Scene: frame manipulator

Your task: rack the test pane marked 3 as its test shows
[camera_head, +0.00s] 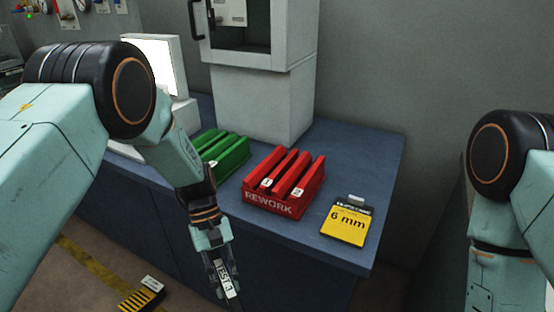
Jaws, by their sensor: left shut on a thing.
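My left gripper (220,262) is shut on the test pane, low in front of the bench's front edge. The pane's white label (226,281) reads TEST 3; the rest of the pane is hard to make out. A red rack (270,203) marked REWORK stands on the blue bench, with white tags 1 and 2 at its slots. A green rack (238,161) stands to its left, partly hidden by my left arm. My right arm shows at the right edge, but its gripper is out of view.
The blue bench (345,165) is clear at the back right. A yellow and black 6 mm block (347,219) lies right of the red rack. A grey cabinet (255,100) and a bright white panel (165,62) stand behind. A striped item (143,298) is on the floor.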

